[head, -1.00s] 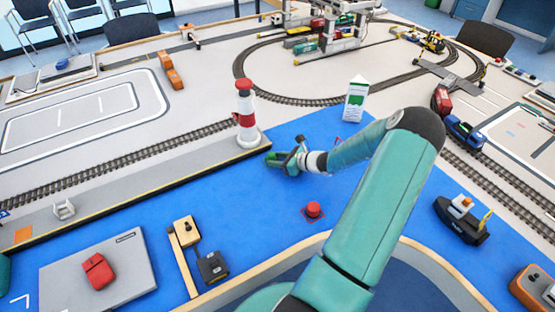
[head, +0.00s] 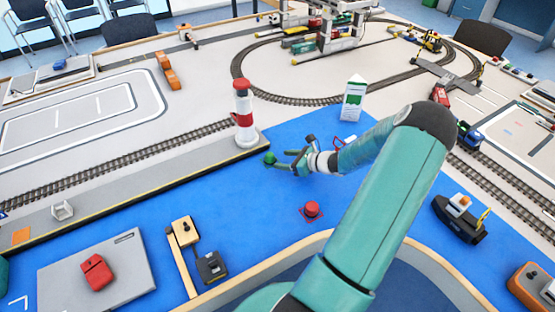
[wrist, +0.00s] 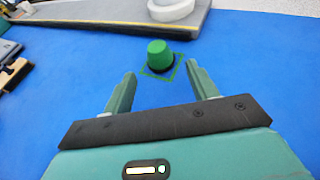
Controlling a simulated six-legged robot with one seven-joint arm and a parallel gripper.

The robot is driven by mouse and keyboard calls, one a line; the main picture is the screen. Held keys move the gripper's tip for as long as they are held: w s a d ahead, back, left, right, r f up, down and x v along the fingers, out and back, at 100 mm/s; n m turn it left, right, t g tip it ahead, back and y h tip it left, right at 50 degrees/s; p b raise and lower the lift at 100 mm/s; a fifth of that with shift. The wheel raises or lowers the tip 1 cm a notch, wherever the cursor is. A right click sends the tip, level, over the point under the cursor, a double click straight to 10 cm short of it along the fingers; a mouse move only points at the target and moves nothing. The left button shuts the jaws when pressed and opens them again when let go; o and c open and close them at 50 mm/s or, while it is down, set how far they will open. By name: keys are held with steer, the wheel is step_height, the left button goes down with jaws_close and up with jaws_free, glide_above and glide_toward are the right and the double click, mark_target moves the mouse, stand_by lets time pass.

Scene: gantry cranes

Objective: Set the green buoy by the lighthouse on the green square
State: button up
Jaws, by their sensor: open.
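The green buoy (wrist: 158,55) stands upright on the blue surface, on the green outlined square (wrist: 176,73), in the wrist view. In the head view the buoy (head: 270,158) is just off the quay edge near the foot of the red and white lighthouse (head: 243,115). The lighthouse's white base (wrist: 171,9) shows at the top of the wrist view. My gripper (head: 285,160) is open, with a finger on each side and the buoy beyond the fingertips, apart from them. The wrist view also shows the open fingers (wrist: 163,82) with nothing between them.
A red buoy (head: 311,209) stands on a red square to the lower right. A dark boat (head: 460,218) is at the right. A milk carton (head: 353,98) stands behind my arm. The grey quay (head: 150,180) borders the blue area, which is clear around the gripper.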

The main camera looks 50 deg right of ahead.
steer(key=v, duration=0.7)
steer(key=shift+s, duration=0.25)
steer(key=w+a+r+n+g+y, duration=0.1)
steer(key=w+a+r+n+g, duration=0.15)
steer(key=a+r+n, duration=0.45)
steer(key=w+a+r+n+g, duration=0.2)
steer(key=a+n+g, duration=0.15)
steer(key=a, duration=0.55)
steer(key=w+a+r+n+g+y, duration=0.1)
steer(key=w+a+r+n+g, duration=0.15)
steer(key=a+r+n, duration=0.5)
steer(key=s+a+r+n+h, duration=0.2)
steer(key=s+a+r+n, duration=0.3)
steer(key=a, duration=0.5)
steer(key=s+a+r+n+h, duration=0.2)
steer(key=s+a+r+n, duration=0.4)
steer(key=a+n, duration=0.4)
steer(key=shift+s+r+n+t+h, duration=0.25)
steer(key=shift+s+t+h, duration=0.2)
steer(key=shift+s, duration=0.35)
steer(key=shift+d, duration=0.1)
